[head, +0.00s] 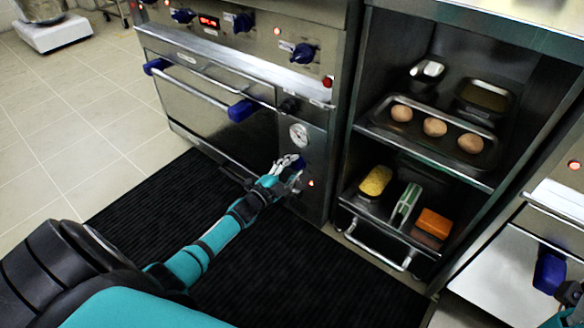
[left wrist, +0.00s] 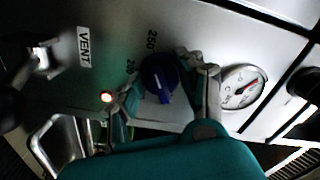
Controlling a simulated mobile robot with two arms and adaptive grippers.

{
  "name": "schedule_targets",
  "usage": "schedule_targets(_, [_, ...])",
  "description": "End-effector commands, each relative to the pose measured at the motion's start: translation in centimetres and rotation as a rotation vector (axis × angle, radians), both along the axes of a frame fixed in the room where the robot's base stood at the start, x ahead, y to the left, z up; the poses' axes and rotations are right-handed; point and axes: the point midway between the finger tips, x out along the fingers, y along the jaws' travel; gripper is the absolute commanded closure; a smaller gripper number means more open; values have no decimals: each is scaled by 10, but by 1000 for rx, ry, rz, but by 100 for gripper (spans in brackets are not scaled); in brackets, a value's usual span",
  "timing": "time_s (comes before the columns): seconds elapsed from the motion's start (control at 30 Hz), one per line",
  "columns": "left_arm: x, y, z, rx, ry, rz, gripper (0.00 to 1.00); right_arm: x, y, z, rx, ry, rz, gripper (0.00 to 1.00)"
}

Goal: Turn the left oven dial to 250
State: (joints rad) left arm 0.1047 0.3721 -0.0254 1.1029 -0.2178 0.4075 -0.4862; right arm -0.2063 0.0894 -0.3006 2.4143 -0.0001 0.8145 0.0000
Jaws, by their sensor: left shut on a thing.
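The blue oven dial (head: 300,163) is on the lower right front panel of the oven, below a round gauge (head: 299,134). In the left wrist view the dial (left wrist: 158,76) sits between the fingers of my left gripper (left wrist: 166,88), which is shut on it. Printed numbers show beside it, one reading 250 and another partly hidden by a finger. A white mark shows on the dial's edge, facing away from 250. In the head view my left gripper (head: 287,168) reaches the panel and partly covers the dial. A dark part of my right gripper (head: 570,293) shows at the lower right edge.
A blue-ended oven door handle (head: 200,90) juts out left of the gauge. An open cabinet on the right holds a tray of eggs (head: 434,127), a sponge (head: 376,180) and an orange block (head: 434,222). A black mat (head: 260,260) covers the floor in front.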

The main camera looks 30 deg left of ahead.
Motion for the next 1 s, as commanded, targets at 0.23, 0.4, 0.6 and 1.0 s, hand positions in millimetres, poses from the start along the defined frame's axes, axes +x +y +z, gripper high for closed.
schedule_targets(0.23, [0,-1,-2,3,3,-1,93,0,0,1,-1,-3,0,60])
schedule_targets(0.4, [0,-1,-1,3,3,-1,52,0,0,1,0,-5,-1,60])
schedule_targets(0.6, [0,0,-1,2,1,0,39,0,0,1,1,-6,-1,60])
schedule_targets(1.0, [-29,2,-1,3,3,-1,39,0,-1,2,5,-8,-2,60])
